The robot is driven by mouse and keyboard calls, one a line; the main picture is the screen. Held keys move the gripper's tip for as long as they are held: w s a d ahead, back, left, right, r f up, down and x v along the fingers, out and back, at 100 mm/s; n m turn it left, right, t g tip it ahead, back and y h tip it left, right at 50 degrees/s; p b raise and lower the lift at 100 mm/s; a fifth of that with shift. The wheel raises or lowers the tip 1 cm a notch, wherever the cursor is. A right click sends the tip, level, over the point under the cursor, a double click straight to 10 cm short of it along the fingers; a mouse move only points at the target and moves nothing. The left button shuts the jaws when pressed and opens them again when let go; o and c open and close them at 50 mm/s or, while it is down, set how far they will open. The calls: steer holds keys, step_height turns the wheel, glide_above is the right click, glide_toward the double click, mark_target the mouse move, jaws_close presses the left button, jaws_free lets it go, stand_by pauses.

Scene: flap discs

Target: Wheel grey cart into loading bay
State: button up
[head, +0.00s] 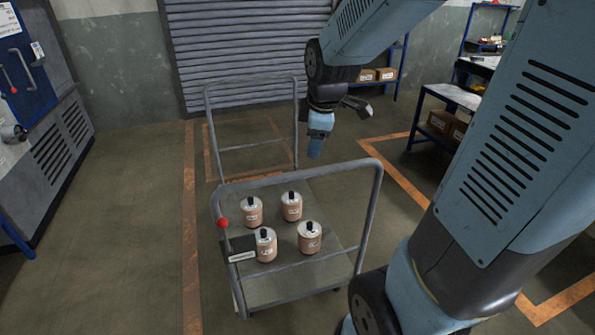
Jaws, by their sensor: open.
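The grey cart (340,205) stands on the floor in front of me, with a tubular handle at its near end and another at its far end. Several brown and white cylinders with black tops, such as this one (310,237), stand on its deck. A red knob (223,223) and a dark labelled plate (240,248) are at the left of the near handle. My gripper (316,150) hangs pointing down near the cart's far handle, to its right; it is open and holds nothing. I cannot tell its exact gap to the handle.
Orange lines (191,230) mark the floor, and a marked area (245,140) lies beyond the cart before a grey roller shutter (250,50). A grey machine (50,140) stands at the left. Shelving with boxes (385,74) and a bench (455,96) stand at the right.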

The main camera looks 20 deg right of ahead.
mark_target(304, 171)
steer(key=w+f+n, duration=0.1)
steer(key=w+f, duration=0.1)
steer(key=f, duration=0.3)
steer(key=w+f+n, duration=0.1)
steer(key=w+f, duration=0.1)
steer(key=f, duration=0.3)
steer(key=w+f+n, duration=0.2)
steer(key=w+f, duration=0.1)
steer(key=f, duration=0.2)
steer(key=shift+w+a+f+g, duration=0.1)
steer(key=shift+f+g, duration=0.15)
steer(key=shift+g, duration=0.05)
jaws_close()
stand_by(1.5)
